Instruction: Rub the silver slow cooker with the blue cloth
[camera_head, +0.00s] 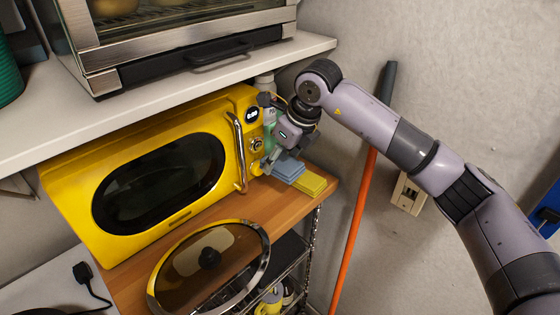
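A blue folded cloth (289,167) lies on the wooden shelf, right of the yellow microwave, next to a yellow folded piece. My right gripper (268,158) points down at the left edge of the blue cloth, close to the microwave's control side. Its fingers are small and partly hidden, so I cannot tell whether they are open or touch the cloth. A round glass lid with a dark knob and a shiny rim, apparently the slow cooker's top (173,264), shows at the shelf's front; the body below is hidden. My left gripper is not in view.
The yellow microwave (75,205) fills the shelf behind the lid. A white upper shelf (150,100) with a toaster oven overhangs it. The yellow folded piece (312,182) lies at the shelf's right edge. An orange pole (354,235) leans on the wall at right.

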